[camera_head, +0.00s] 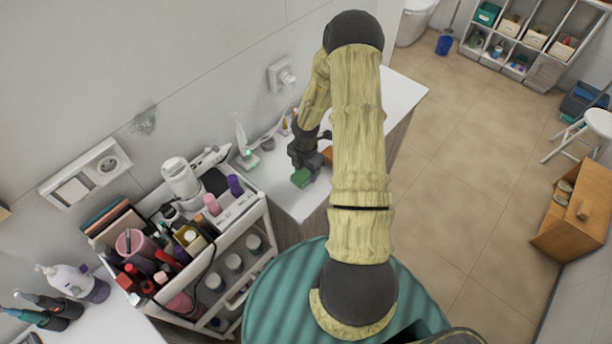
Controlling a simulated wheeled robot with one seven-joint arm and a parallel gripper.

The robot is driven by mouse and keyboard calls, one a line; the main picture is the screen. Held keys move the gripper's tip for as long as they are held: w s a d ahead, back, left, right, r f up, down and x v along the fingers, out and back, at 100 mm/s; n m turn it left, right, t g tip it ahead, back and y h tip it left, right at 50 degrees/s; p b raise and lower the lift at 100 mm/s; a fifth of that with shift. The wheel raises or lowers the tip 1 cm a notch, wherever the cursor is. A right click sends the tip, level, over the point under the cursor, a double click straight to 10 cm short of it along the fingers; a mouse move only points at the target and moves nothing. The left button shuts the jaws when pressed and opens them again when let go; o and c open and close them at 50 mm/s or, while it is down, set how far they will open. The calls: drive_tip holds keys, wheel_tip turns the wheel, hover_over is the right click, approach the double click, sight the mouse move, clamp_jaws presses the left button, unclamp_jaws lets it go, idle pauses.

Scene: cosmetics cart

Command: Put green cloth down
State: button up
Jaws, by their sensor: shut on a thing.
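A small folded green cloth (300,178) is at the tip of my gripper (304,170), over the white counter near its front left corner. My gripper is shut on the cloth and points down. I cannot tell whether the cloth touches the counter top or hangs just above it. My arm hides part of the counter to the right of the gripper.
The white counter (403,92) holds an electric toothbrush (242,140) by the wall. A cosmetics cart (262,200) full of bottles stands close on the left. A wooden box (575,222) and a white stool (598,122) are at the right. The floor between is clear.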

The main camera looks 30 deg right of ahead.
sight(306, 177)
drive_tip(key=shift+f+p, duration=0.4)
drive_tip(key=shift+f, duration=1.45)
drive_tip(key=o, duration=0.9)
drive_tip(key=shift+r, duration=0.1)
